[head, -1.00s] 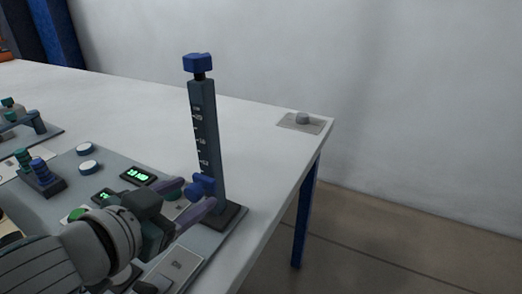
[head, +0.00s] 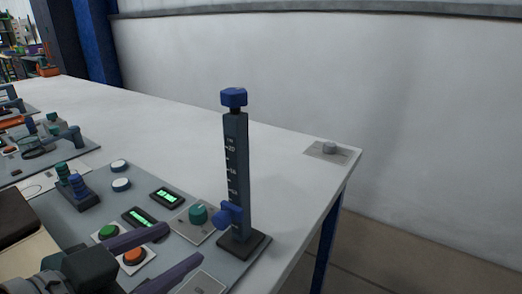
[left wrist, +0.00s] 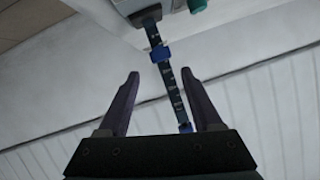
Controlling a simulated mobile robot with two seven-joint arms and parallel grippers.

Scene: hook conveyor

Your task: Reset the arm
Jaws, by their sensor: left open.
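My left gripper (head: 156,262) is at the lower left of the head view, open and empty, its two purple fingers apart. In the left wrist view its fingers (left wrist: 166,98) frame the grey scale post (left wrist: 171,82) without touching it. In the head view the post (head: 236,170) stands upright on the table, with a blue cap (head: 234,97) on top and a blue slider knob (head: 228,214) low on it. The fingertips are left of and below the knob, apart from it. My right gripper is not in view.
A grey panel (head: 90,219) carries a green button (head: 108,232), an orange button (head: 134,256), a teal dial (head: 198,214) and lit displays (head: 166,196). The white table (head: 290,152) is bare behind the post. A small plate (head: 332,151) sits at the far right corner.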

